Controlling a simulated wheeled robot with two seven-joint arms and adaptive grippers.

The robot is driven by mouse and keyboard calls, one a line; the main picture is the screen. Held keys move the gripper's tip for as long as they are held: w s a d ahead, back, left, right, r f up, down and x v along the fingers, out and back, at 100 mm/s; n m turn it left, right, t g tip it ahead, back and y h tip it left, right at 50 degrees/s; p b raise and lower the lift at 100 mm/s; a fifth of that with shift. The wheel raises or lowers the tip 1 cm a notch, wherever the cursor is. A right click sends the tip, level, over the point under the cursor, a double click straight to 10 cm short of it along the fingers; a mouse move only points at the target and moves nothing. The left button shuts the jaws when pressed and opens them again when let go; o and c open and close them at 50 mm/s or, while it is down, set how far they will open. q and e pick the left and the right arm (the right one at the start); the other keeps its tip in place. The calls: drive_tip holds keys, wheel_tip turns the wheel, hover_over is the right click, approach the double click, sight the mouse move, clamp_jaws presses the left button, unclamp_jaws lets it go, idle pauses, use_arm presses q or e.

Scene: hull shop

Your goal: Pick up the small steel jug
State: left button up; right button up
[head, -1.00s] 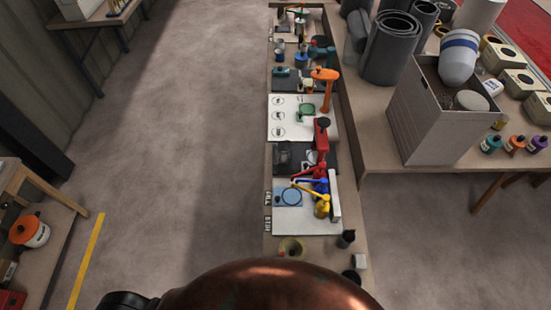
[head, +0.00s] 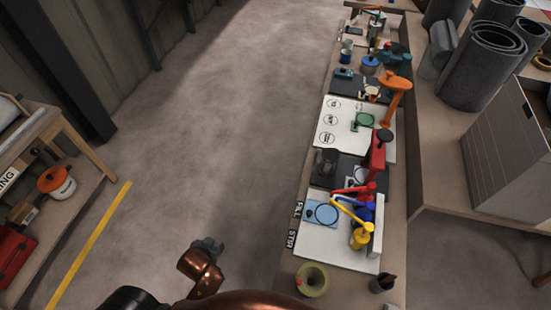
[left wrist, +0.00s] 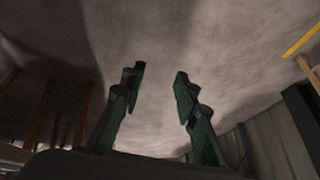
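I cannot pick out the small steel jug for certain. A small grey vessel (head: 347,45) stands near the far end of the long bench in the head view, too small to identify. A dark, see-through vessel (head: 326,161) stands on a black mat halfway along the same bench. My left gripper (head: 208,244) is low over the floor, left of the bench and apart from everything on it. In the left wrist view its two fingers (left wrist: 156,95) are spread with nothing between them. My right gripper is not in view.
The long narrow bench (head: 286,280) holds mats, coloured levers, a yellowish bowl (head: 311,279) and a dark cup (head: 382,284). A wooden shelf with an orange-lidded pot (head: 57,182) stands at left. Grey rolls (head: 482,68) and a crate (head: 510,150) are at right. Open floor lies between.

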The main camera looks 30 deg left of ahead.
use_arm(q)
drive_tip(key=w+r+t, duration=0.2)
drive_tip(key=w, duration=0.5)
drive_tip(key=w+r+t, duration=0.3)
drive_tip(key=w, duration=0.4)
drive_tip(key=m+t+h, duration=0.6)
drive_tip(key=h, duration=0.4)
approach(315, 168)
drive_tip(key=shift+w+d+f, duration=0.25)
drive_tip(key=shift+w+d, duration=0.6)
drive_tip(key=shift+w, duration=0.15)
drive_tip(key=b+x, duration=0.1)
drive_tip(key=x, duration=0.1)
drive_tip(key=shift+w+d, duration=0.2)
drive_tip(key=x, duration=0.1)
drive_tip(key=b+x, duration=0.1)
drive_tip(key=x, duration=0.1)
drive_tip(key=b+x, duration=0.1)
drive_tip(key=shift+w+a, duration=0.25)
drive_tip(key=shift+w, duration=0.1)
drive_tip(key=shift+w+d+r, duration=0.1)
drive_tip(key=shift+w+d, duration=0.05)
drive_tip(key=shift+w, duration=0.2)
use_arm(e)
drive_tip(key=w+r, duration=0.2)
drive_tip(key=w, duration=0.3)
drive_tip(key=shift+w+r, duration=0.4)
